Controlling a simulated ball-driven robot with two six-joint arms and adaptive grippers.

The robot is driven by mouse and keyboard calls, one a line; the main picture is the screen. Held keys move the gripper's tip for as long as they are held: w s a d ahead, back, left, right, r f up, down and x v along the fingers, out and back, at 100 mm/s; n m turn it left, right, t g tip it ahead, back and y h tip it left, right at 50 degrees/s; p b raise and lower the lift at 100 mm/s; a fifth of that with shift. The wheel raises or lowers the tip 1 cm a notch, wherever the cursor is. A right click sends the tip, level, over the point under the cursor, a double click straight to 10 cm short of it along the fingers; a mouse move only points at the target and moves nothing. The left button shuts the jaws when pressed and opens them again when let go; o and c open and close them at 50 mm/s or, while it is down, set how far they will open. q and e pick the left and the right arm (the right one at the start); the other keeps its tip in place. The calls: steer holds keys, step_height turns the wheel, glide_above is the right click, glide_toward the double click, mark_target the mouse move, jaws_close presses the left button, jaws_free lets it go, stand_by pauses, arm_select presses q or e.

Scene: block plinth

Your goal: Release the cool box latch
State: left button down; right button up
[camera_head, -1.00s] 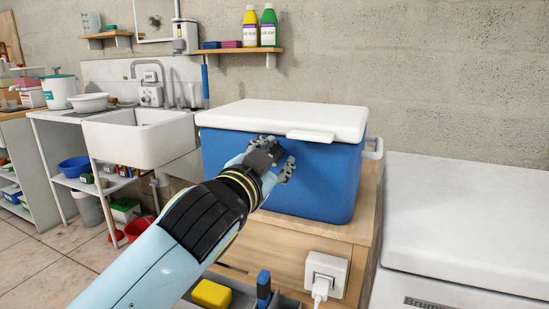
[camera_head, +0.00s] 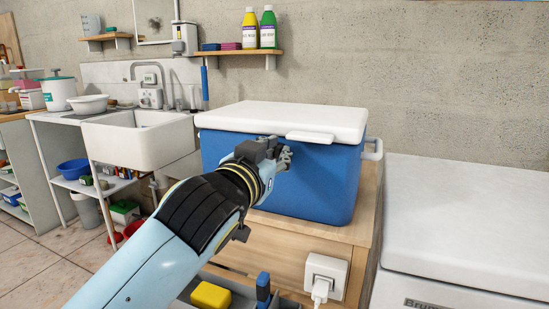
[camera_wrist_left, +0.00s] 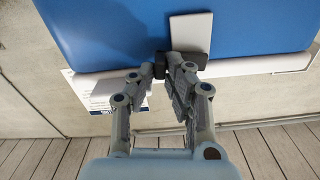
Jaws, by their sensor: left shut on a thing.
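The blue cool box (camera_head: 310,180) with its white lid (camera_head: 285,117) stands on a wooden plinth, lid down. The white latch (camera_head: 310,136) is at the lid's front edge. My left gripper (camera_head: 285,156) is in front of the box, just below and left of the latch's visible part. In the left wrist view, the dark fingertips (camera_wrist_left: 175,66) are close together at the end of the white latch plate (camera_wrist_left: 191,32), against the blue front. The gripper is shut on the latch; the exact contact is partly hidden. My right gripper is out of view.
The wooden plinth (camera_head: 285,245) carries a white socket (camera_head: 325,278) with a plug. A white chest (camera_head: 465,220) stands close on the right. A sink (camera_head: 138,140) is at the left. A yellow block (camera_head: 211,296) lies in a tray below.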

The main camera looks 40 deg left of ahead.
arm_select(q)
steer(key=c, duration=1.4)
jaws_free()
steer(key=shift+o, duration=0.2)
steer(key=v, duration=0.7)
steer(key=shift+s, duration=0.25)
